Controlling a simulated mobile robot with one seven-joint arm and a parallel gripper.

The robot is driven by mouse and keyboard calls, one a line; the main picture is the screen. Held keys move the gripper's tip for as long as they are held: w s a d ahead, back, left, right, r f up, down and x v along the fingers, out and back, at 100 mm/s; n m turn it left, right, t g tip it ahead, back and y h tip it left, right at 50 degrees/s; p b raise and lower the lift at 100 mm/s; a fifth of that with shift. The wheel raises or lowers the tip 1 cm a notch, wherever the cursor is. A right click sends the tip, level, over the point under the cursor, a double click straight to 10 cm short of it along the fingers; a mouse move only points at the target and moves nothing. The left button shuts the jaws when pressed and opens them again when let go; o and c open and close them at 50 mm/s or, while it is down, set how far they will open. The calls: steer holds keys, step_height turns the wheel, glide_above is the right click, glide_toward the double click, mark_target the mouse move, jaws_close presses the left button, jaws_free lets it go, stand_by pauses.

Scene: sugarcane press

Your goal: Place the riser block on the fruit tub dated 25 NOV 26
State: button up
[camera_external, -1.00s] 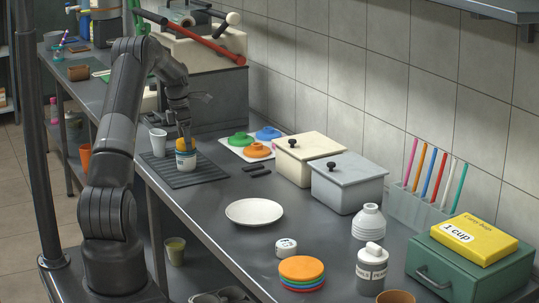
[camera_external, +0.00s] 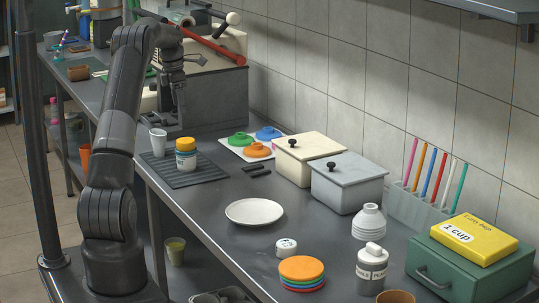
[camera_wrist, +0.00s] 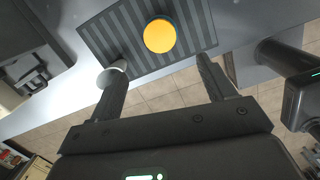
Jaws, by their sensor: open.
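A white tub with a round yellow-orange top (camera_external: 186,153) stands upright on the dark ribbed mat (camera_external: 205,176). Its label is too small to read. In the wrist view its round yellow top (camera_wrist: 160,36) shows from above. I cannot tell whether this top is a lid or a separate block, and no riser block can be picked out surely. A small white round piece with dark print (camera_external: 286,247) lies near the plate; its print is unreadable. My gripper (camera_external: 181,104) is open and empty above the tub, clear of it; its fingers (camera_wrist: 160,64) are spread apart in the wrist view.
A white cup (camera_external: 158,141) stands left of the tub. Green, blue and orange lids (camera_external: 257,150) lie behind. Cream (camera_external: 308,160) and grey (camera_external: 348,187) bins stand along the wall.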

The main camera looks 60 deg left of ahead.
steer(key=w+d+r+m, duration=0.1)
steer(key=d+r+m, duration=0.3)
steer(key=d, duration=0.4)
steer(key=w+d+r+m+y, duration=0.15)
steer(key=d+r+m, duration=0.25)
steer(key=d, duration=0.4)
steer(key=w+d+r+m+h, duration=0.1)
steer(key=w+d+r+m, duration=0.2)
steer(key=d, duration=0.6)
steer(key=s+d+r+m+t, duration=0.1)
steer(key=s+d+r+m, duration=0.2)
steer(key=d, duration=0.5)
steer(key=s+d+r+m+t, duration=0.1)
steer(key=s+d+m, duration=0.2)
steer(key=d+m, duration=0.3)
steer(key=s+d+f+m+t, duration=0.1)
steer(key=s+d+f+m, duration=0.2)
steer(key=s+d+m, duration=0.4)
steer(key=s+d+f+m+t, duration=0.1)
steer(key=s+d+f+m, duration=0.2)
steer(key=s+d+m, duration=0.4)
steer(key=s+d, duration=0.2)
steer(key=d, duration=0.1)
steer(key=shift+s+d, duration=0.35)
steer(key=shift+d, duration=0.05)
